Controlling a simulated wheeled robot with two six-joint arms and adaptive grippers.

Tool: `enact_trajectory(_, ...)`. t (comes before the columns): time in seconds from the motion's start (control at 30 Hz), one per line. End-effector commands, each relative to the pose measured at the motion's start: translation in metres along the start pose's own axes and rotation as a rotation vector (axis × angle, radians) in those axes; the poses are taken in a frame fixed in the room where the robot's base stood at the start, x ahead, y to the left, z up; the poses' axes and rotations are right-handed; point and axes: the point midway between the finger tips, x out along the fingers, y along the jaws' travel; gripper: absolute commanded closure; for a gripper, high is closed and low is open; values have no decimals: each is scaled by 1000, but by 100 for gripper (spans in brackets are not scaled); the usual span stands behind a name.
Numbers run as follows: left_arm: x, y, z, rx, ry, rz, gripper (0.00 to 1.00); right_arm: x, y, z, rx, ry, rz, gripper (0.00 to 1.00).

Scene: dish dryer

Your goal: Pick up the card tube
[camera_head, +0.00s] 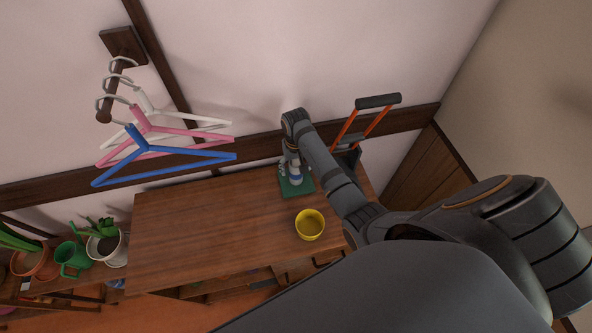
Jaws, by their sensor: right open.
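My right arm comes in from the right, and its wrist bends down over the back right of the wooden table. My right gripper (292,158) points down there and is open; its fingertips are small and partly hidden. Directly below it, a small white and blue object (296,178) stands on a flat green item (303,189) with pale lettering. I cannot tell whether the gripper touches this object. No card tube can be made out for certain; this object may be it. My left gripper is not in view.
A yellow round container (310,224) stands near the table's front right. The left and middle of the wooden table (205,225) are clear. Hangers (165,155) hang above the back left. Potted plants (104,243) and a green watering can (72,258) stand left. An orange-handled item (375,118) stands behind right.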

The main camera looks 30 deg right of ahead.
Motion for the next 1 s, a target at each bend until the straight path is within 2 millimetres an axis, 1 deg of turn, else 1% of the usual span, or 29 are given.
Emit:
enact_trajectory(0.07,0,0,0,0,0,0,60,0,0,0,0,0,0,27)
enact_trajectory(0.3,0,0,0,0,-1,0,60,0,0,0,0,0,0,60)
enact_trajectory(0.37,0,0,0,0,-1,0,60,0,0,0,0,0,0,67)
enact_trajectory(0.63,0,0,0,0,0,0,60,-1,0,0,0,1,0,67)
enact_trajectory(0.77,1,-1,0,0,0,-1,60,-5,0,-1,0,3,-1,67)
enact_trajectory(0.87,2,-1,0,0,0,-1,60,-15,0,-1,0,4,-1,67)
enact_trajectory(1.0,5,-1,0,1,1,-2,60,-40,0,-2,0,6,-2,67)
